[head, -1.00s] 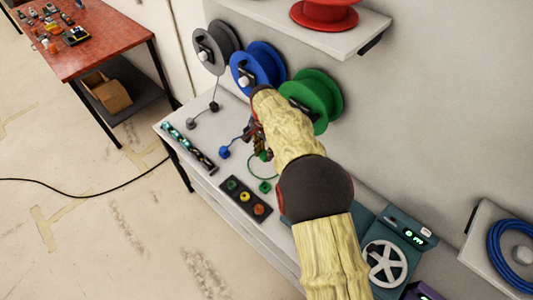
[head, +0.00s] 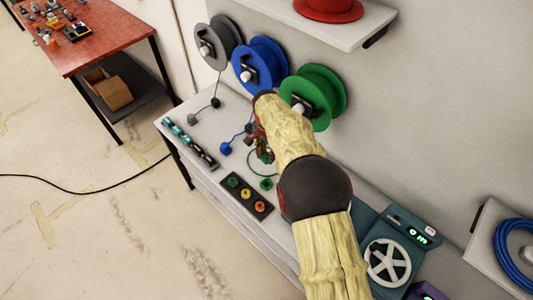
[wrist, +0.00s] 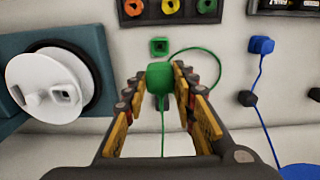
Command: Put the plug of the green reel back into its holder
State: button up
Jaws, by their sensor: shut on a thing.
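The green reel (head: 326,92) hangs on the wall at the right end of a row of reels. My gripper (wrist: 160,88) is shut on the green plug (wrist: 160,76), with a finger on each side of it. A green cord runs down from the plug, and another stretch of green cord (wrist: 211,49) loops to the right. The green square holder (wrist: 159,46), with a dark centre, is just beyond the plug in the wrist view; the two look apart. In the head view the holder (head: 267,183) is on the bench, and my arm partly hides the gripper (head: 262,150).
A blue plug (wrist: 261,45) with its cord is to the right in the wrist view. A dark panel with coloured knobs (head: 246,194) lies near the holder. A teal machine with a white wheel (head: 387,262) stands on the bench at the right.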

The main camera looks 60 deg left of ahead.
notch_tip(320, 180, down, 11)
jog(key=b, duration=0.5)
jog(key=shift+r, duration=0.15)
dwell(0.9)
dwell(0.5)
jog(key=shift+f+b, duration=1.6)
jog(key=shift+f, duration=0.9)
jog(key=shift+f+b, duration=1.1)
jog(key=shift+f, duration=0.2)
jog(key=o, duration=1)
jog(key=shift+o, duration=1.3)
jog(key=shift+o, duration=0.9)
